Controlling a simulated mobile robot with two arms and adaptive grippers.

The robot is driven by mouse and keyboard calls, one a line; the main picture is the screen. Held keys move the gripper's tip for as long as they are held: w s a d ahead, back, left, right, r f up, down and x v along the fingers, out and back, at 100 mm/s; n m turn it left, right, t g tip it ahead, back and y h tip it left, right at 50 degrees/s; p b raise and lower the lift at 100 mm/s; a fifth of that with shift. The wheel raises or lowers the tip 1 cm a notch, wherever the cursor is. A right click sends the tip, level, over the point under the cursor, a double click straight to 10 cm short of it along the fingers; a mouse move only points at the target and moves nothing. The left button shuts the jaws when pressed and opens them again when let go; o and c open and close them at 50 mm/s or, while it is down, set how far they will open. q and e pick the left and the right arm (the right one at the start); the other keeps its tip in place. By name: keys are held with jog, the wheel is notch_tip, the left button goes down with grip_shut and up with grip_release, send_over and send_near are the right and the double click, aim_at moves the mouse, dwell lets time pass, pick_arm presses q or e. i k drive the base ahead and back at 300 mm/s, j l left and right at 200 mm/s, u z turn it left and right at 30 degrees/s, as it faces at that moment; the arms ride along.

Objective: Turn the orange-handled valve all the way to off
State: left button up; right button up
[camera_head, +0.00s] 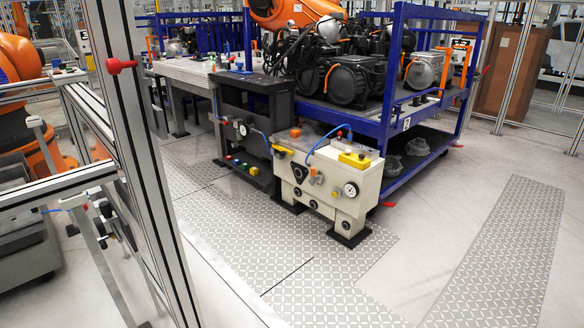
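A beige drive unit (325,182) stands on the floor near the middle of the view, with gauges, dark knobs and a blue hose on it. A small orange part (312,172) shows on its front face, near a metal fitting. It may be the valve handle, but it is too small to tell its shape or which way it points. A larger orange part (296,132) sits on top of the unit, at the back left. Neither of my grippers shows in this view.
A blue rack (385,128) with black motors stands behind the unit. A dark cabinet (245,135) stands to its left. A metal frame post (137,150) with a red handle (121,66) rises at the left. The floor in front and to the right is clear.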

aim_at(313, 181)
jog(key=i+l, duration=0.15)
jog(key=i, duration=0.45)
jog(key=i+l, duration=0.15)
jog(key=i, duration=0.45)
jog(key=i+l, duration=0.15)
jog(key=i, duration=0.45)
jog(key=i+u, duration=0.15)
jog(key=i, duration=1.5)
